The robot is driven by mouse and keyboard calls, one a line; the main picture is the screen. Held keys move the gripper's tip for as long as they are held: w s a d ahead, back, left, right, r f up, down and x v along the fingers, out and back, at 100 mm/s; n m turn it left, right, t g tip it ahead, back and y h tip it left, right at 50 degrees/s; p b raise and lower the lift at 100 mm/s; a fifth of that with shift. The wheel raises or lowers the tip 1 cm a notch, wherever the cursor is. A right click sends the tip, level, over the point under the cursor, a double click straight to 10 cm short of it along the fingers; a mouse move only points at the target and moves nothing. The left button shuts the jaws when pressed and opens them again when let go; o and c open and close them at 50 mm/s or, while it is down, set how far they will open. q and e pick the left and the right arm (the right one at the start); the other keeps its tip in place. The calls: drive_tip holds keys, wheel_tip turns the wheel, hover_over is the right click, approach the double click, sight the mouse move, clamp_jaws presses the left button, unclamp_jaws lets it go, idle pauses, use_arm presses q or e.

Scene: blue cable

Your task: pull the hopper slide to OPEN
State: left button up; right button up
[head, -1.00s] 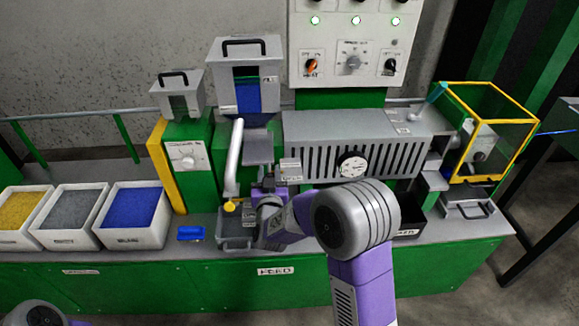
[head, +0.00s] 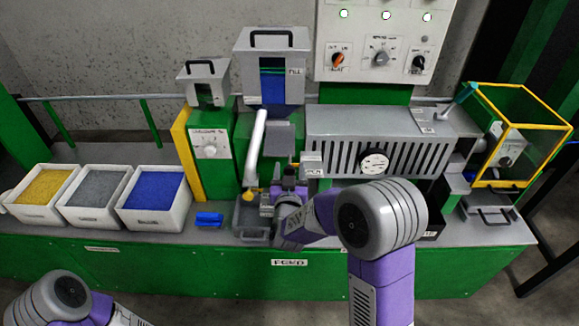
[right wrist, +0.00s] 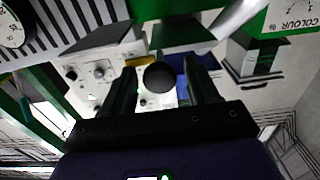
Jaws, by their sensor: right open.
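The hopper (head: 270,42) is a grey bin with a black handle and a window showing blue pellets, at the back of the bench. A grey block (head: 283,137) sits below it. My right gripper (head: 275,193) is below this block in the head view, partly hidden by its own wrist. In the right wrist view its two dark fingers (right wrist: 160,85) are apart, with a dark round knob (right wrist: 160,77) showing between them; I cannot tell if they touch it. The slide itself is not clearly seen. My left arm shows at the lower left, its gripper out of view.
White bins of yellow (head: 45,187), grey (head: 97,190) and blue pellets (head: 155,192) stand at left. A white tube (head: 256,150) with a yellow end and a grey tray (head: 250,222) are close beside my right gripper. A slotted grey barrel housing (head: 335,150) is to the right.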

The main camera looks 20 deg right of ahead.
drive_tip(key=v, duration=0.6)
drive_tip(key=shift+w+p, duration=0.1)
drive_tip(key=shift+p, duration=0.2)
drive_tip(key=s+a+f+n+g+y+p, duration=0.1)
drive_tip(key=s+a+f+g+y, duration=0.15)
drive_tip(key=f, duration=0.75)
drive_tip(key=s+a+f+n+g+y, duration=0.1)
drive_tip(key=s+f+g+y, duration=0.2)
drive_tip(key=f, duration=0.7)
drive_tip(key=s+a+f+g+y+p, duration=0.1)
drive_tip(key=s+a+f+g+y, duration=0.1)
drive_tip(key=s+f+g, duration=0.3)
drive_tip(key=s+a+f+g+y, duration=0.3)
drive_tip(key=s+a+f+g, duration=0.2)
drive_tip(key=s, duration=0.8)
wheel_tip(320, 180, down, 3)
drive_tip(key=shift+s+f+p, duration=0.1)
drive_tip(key=shift+s+p, duration=0.1)
drive_tip(key=shift+p, duration=0.2)
drive_tip(key=shift+a+g+y, duration=0.1)
drive_tip(key=shift+g+y, duration=0.15)
